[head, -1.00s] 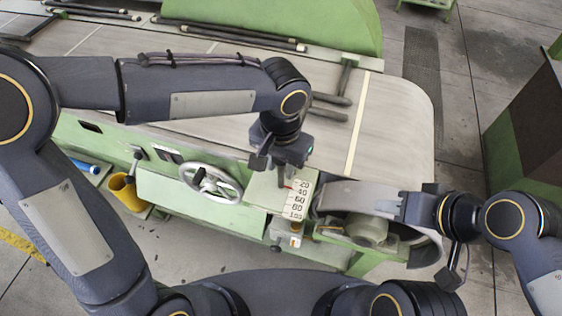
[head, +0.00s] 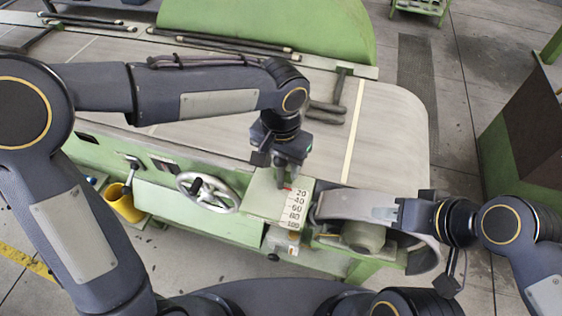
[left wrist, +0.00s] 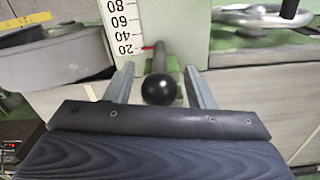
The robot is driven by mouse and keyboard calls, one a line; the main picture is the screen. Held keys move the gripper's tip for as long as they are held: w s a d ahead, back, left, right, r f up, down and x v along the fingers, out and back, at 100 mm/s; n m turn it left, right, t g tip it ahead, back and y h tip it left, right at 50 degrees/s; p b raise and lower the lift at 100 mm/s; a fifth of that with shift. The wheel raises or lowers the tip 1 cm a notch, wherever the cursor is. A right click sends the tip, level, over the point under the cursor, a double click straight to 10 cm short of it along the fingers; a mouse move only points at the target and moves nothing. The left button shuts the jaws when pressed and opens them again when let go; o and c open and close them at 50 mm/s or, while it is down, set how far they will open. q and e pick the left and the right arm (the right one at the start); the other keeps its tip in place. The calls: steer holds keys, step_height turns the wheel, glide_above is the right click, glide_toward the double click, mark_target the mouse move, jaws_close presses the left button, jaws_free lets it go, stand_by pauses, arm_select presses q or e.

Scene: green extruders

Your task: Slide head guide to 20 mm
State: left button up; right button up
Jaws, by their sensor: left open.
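The head guide's black ball knob (left wrist: 160,89) sits on a grey rod in the left wrist view. Beside the rod is a white scale marked from 20 upward (left wrist: 121,22), also in the head view (head: 295,210). A red pointer (left wrist: 148,47) sits near the 20 mark. My left gripper (head: 288,183) points down at the scale's 20 end. Its open fingers (left wrist: 160,90) stand on either side of the knob, with visible gaps. In the head view the gripper hides the knob. My right gripper (head: 385,214) is beside a grey curved part; its fingers are unclear.
A handwheel (head: 208,192) and a lever (head: 131,170) are on the green machine's front, left of the scale. A yellow cup (head: 124,204) stands below them. The grey sanding table (head: 390,120) lies behind. A dark-sided green unit (head: 520,150) stands at right.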

arm_select(q)
step_height(320, 180, up, 8)
steer(key=shift+f, duration=0.2)
stand_by(0.5)
steer(key=s+a+n+t+h, duration=0.1)
steer(key=s+a+n, duration=0.1)
steer(key=a, duration=0.5)
steer(key=s+a+n+t+h, duration=0.1)
steer(key=s+a, duration=0.2)
steer(key=a, duration=0.5)
steer(key=s+a+f+n+t+h, duration=0.1)
steer(key=s+a+f+n+t, duration=0.2)
steer(key=s+a, duration=0.3)
steer(key=s+f+n, duration=0.1)
steer(key=s, duration=0.2)
steer(key=shift+a+f+n+t+h, duration=0.2)
steer(key=shift+f+n+t+h, duration=0.1)
steer(key=shift+h, duration=0.1)
